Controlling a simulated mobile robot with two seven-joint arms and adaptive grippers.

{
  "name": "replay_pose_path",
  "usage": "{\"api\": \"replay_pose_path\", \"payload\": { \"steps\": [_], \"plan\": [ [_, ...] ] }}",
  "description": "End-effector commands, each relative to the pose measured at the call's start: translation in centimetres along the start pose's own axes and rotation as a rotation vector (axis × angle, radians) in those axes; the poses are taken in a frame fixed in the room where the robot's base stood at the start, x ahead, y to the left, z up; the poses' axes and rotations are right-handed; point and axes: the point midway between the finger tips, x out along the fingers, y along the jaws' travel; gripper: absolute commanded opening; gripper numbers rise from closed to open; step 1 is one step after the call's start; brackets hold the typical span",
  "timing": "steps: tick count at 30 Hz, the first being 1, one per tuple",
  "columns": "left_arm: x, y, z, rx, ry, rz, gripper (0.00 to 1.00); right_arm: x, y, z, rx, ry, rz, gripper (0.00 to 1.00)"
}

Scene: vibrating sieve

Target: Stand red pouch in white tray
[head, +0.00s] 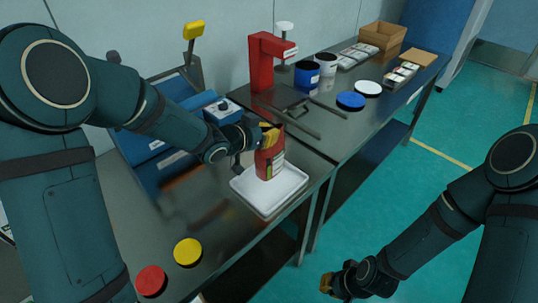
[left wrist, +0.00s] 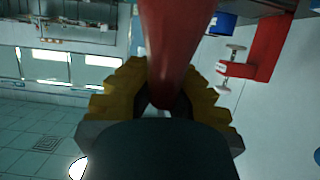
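The red pouch (head: 269,160) is upright at the white tray (head: 259,208), its lower end over or on the tray floor; I cannot tell whether it touches. My left gripper (head: 269,136) is shut on the upper part of the pouch. In the left wrist view the red pouch (left wrist: 178,45) runs up from between the yellow fingers (left wrist: 162,95). My right gripper (head: 328,283) hangs low over the floor at the bottom of the head view, away from the table. Its fingers are too small to read.
A red stand (head: 262,65) rises behind the tray, with metal rails on the bench. Blue (head: 307,73) and white containers and lids (head: 351,100) stand further back right. Yellow (head: 188,252) and red (head: 151,281) discs lie at the front left. A blue box (head: 222,111) is left of the stand.

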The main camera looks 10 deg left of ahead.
Motion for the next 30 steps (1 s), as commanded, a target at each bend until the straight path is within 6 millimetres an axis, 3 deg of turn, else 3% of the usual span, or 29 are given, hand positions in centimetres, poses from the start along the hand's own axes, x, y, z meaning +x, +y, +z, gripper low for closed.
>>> {"api": "replay_pose_path", "payload": {
  "steps": [14,26,29,30],
  "plan": [
    [1.9,0.0,4.6,0.001,0.000,-0.001,0.00,1.4,0.5,-0.2,-0.001,0.008,0.000,0.00],
    [2.1,-0.1,5.0,0.001,0.002,-0.001,0.00,1.7,0.6,-0.2,-0.002,0.009,0.000,0.00],
    [2.0,0.0,5.0,0.001,0.001,-0.001,0.34,1.6,0.6,-0.2,-0.002,0.010,0.000,0.00],
    [2.0,0.0,4.9,0.001,0.001,-0.001,0.34,1.6,0.6,-0.2,-0.002,0.010,0.000,0.00]
  ]
}}
